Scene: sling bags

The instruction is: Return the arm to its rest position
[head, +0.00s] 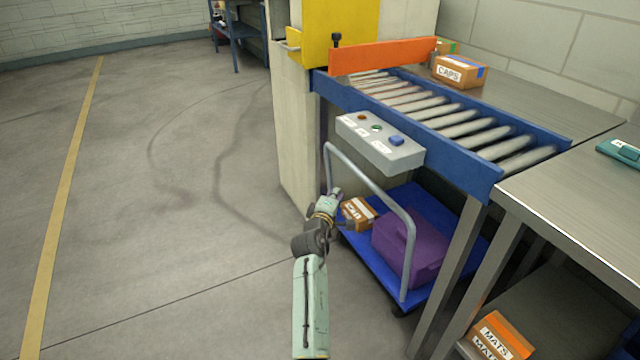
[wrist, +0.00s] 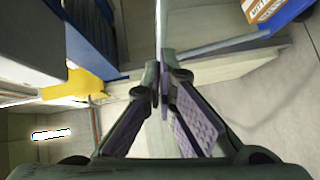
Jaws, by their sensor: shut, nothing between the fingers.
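My arm rises from the bottom middle of the head view, and its end reaches up beside the grey handle (head: 372,187) of a blue cart. My gripper (wrist: 162,82) is shut and empty in the wrist view, its two fingers meeting at the tips. In the head view the fingers are too small to make out clearly. A thin pale bar runs up behind the fingertips in the wrist view; I cannot tell how near it is.
The blue cart (head: 432,288) holds a purple bag (head: 408,247) and a small orange box (head: 358,212). A button box (head: 380,143) and roller conveyor (head: 440,115) stand above. A steel table (head: 575,205) is at right. The floor (head: 150,240) at left is clear.

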